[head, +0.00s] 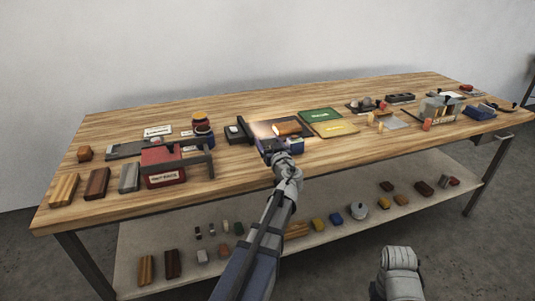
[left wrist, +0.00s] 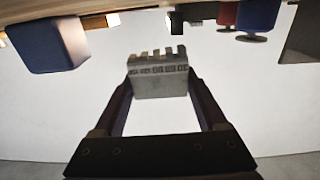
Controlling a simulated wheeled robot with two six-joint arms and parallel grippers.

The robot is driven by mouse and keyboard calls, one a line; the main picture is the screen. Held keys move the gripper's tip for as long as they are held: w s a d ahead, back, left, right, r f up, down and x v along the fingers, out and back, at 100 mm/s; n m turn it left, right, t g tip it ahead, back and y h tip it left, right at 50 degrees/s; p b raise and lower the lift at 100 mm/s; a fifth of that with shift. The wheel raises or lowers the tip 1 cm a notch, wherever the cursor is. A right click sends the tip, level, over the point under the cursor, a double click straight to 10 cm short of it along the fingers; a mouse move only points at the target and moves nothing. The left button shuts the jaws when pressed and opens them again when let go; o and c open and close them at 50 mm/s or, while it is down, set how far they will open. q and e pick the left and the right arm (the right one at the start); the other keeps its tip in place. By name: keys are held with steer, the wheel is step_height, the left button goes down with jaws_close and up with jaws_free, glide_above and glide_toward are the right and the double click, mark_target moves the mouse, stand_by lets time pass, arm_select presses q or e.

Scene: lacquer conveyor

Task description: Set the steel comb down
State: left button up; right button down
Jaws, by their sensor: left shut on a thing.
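The steel comb (left wrist: 158,82) is a grey block with several short teeth, held between the fingertips of my left gripper (left wrist: 158,90) in the left wrist view. The gripper is shut on it, and the teeth point toward the picture's top, where the table edge shows. In the head view my left gripper (head: 268,146) is over the front middle of the wooden table (head: 230,185); I cannot make out the comb clearly there. Whether the comb touches anything below is not clear.
Close by are a dark plate with an orange roll (head: 287,128), a black block (head: 238,130), a green mat (head: 320,115) and a yellow mat (head: 335,129). A red box (head: 163,168) stands left. The front strip right of the arm is bare.

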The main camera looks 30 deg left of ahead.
arm_select(q)
steer(key=shift+f+b, duration=1.4)
steer(key=shift+f, duration=0.4)
steer(key=shift+f, duration=0.2)
steer(key=o, duration=1.4)
